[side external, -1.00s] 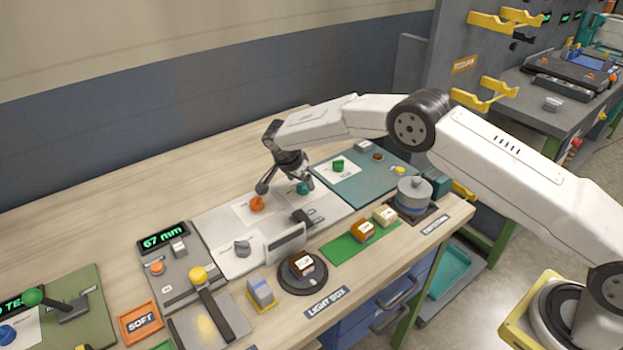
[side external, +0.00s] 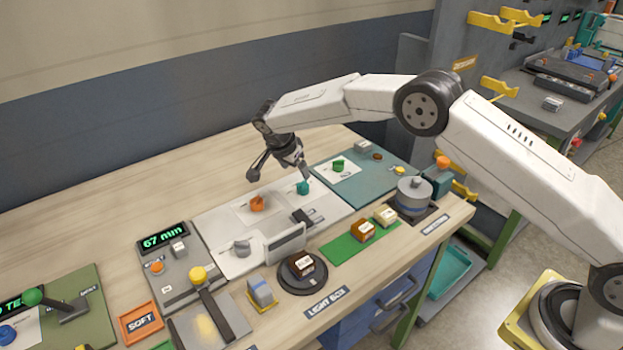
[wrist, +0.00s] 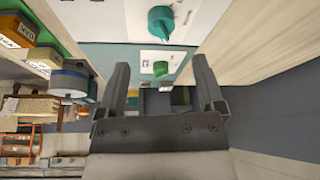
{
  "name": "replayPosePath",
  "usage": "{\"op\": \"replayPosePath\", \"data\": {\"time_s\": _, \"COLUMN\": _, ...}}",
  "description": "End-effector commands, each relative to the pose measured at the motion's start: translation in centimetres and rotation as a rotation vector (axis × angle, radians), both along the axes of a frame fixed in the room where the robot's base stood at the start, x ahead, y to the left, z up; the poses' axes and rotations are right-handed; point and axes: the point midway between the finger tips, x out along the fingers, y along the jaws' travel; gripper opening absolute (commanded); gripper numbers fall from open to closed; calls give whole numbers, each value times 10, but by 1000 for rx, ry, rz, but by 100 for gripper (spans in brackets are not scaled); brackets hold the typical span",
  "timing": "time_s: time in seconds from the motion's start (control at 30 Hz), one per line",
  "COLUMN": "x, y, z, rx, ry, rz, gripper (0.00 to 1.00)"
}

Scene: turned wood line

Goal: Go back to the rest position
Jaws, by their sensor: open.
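My gripper (side external: 279,174) is raised above the back part of the white panel on the bench. Its two fingers are spread apart and nothing is between them. In the wrist view my gripper (wrist: 161,80) also shows open and empty. A teal knob (side external: 303,188) sits on the panel just below and right of the fingers, apart from them. An orange knob (side external: 257,204) sits below and left, also apart. The wrist view shows the teal knob (wrist: 160,20) beyond the fingers, and a green knob (wrist: 160,68) farther off.
The white panel (side external: 225,268) also carries a grey knob (side external: 241,247). A teal mat (side external: 395,187) lies to the right with a green knob (side external: 338,166). A grey cylinder (side external: 413,192) stands at the bench's right end. The bench behind the panel is bare.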

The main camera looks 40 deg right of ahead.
Motion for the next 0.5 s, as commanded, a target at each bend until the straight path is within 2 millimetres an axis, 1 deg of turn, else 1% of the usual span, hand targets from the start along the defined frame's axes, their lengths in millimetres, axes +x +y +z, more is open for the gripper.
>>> {"op": "replayPosePath", "data": {"time_s": 0.13, "x": -5, "y": -4, "z": 6, "rx": 14, "ry": 15, "rz": 44, "gripper": 87}}
{"op": "replayPosePath", "data": {"time_s": 0.27, "x": -15, "y": -9, "z": 13, "rx": 34, "ry": 43, "rz": 119, "gripper": 87}}
{"op": "replayPosePath", "data": {"time_s": 0.37, "x": -27, "y": -14, "z": 20, "rx": 54, "ry": 66, "rz": 196, "gripper": 87}}
{"op": "replayPosePath", "data": {"time_s": 0.5, "x": -47, "y": -22, "z": 30, "rx": 85, "ry": 97, "rz": 317, "gripper": 87}}
